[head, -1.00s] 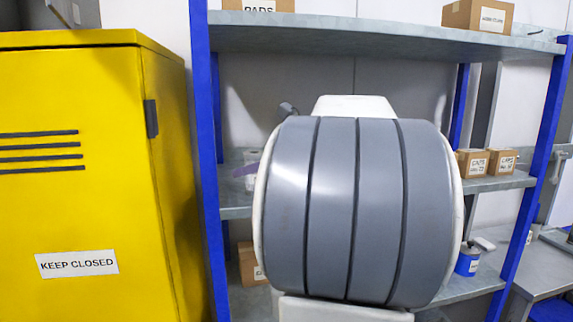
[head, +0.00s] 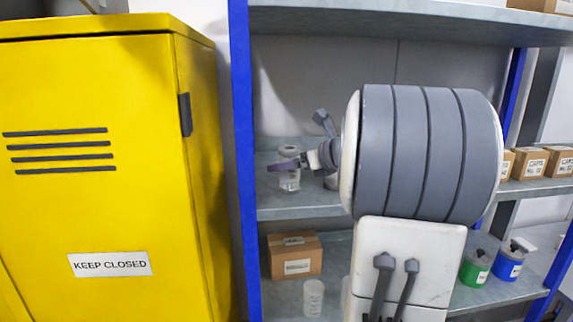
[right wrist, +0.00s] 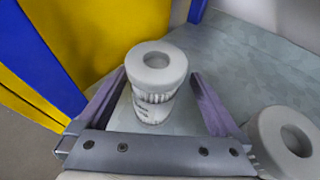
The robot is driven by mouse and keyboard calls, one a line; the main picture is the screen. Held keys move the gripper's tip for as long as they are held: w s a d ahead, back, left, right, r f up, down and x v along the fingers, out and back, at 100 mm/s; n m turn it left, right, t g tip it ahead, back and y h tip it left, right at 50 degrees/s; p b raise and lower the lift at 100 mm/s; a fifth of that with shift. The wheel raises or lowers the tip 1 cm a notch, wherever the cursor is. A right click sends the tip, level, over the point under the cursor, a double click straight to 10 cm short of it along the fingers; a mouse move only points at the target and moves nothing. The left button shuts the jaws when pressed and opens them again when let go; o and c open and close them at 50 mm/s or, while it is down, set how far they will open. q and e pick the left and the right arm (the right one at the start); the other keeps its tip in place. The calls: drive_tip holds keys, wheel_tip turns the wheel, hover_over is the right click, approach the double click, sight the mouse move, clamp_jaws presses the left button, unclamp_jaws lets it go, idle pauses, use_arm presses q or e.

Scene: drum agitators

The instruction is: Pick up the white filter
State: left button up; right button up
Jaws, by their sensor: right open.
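A white filter (right wrist: 157,68) with a ring-shaped top and a ribbed band stands upright on the grey shelf in the right wrist view. It also shows on the middle shelf in the head view (head: 289,181), partly covered by my right gripper (head: 284,163). In the right wrist view my right gripper (right wrist: 158,82) is open, its purple fingers on either side of the filter with a gap on each side. The filter is not gripped. My left gripper is not in view.
Another white ring-topped piece (right wrist: 288,140) stands close by the right finger. A yellow cabinet (head: 95,205) and a blue shelf post (head: 244,150) are left of the shelf. Boxes, a clear cylinder (head: 313,297), a green can (head: 476,268) and a blue can (head: 510,262) stand on the shelves.

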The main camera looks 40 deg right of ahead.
drive_tip(key=shift+x, duration=1.1)
drive_tip(key=c, duration=1.4)
wheel_tip(320, 180, up, 9)
drive_tip(key=shift+f, duration=0.1)
drive_tip(key=shift+b, duration=0.35)
wheel_tip(320, 180, down, 7)
drive_tip(key=b, duration=0.8)
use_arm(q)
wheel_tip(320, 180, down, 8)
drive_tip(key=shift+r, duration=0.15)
